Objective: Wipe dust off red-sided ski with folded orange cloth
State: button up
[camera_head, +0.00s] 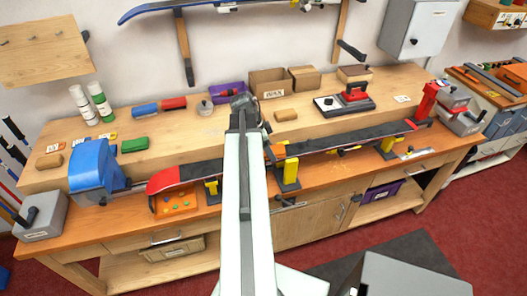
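The ski (345,138) lies lengthwise across yellow-and-black supports along the front of the bench. It has a dark top, a red edge and a red tip at the left. My arm crosses in front of it and hides a middle part. My gripper (243,102) is beyond the ski, over the back part of the bench. It is small and seen from behind, so I cannot tell whether it is open or holds anything. I cannot make out a folded orange cloth for certain; dust on the ski is too small to see.
A blue machine (92,165) stands at the left end and a red clamp (424,102) at the right. An orange tray (163,209) sits under the ski's left part. Behind are a purple bin (228,92), cardboard boxes (270,82), a tan block (286,115) and a red-handled tool (354,93).

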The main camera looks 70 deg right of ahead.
jog(key=shift+s+d, duration=0.35)
jog(key=shift+s, duration=0.15)
jog(key=shift+d+r+p, duration=0.1)
jog(key=shift+r+p, duration=0.2)
jog(key=shift+p, duration=0.05)
notch_tip(320, 180, up, 5)
jog(key=p, duration=0.5)
jog(key=shift+r, duration=0.1)
notch_tip(320, 180, up, 3)
jog(key=p, duration=0.3)
jog(key=shift+r+p, duration=0.15)
jog(key=shift+p, duration=0.15)
jog(key=shift+f, duration=0.2)
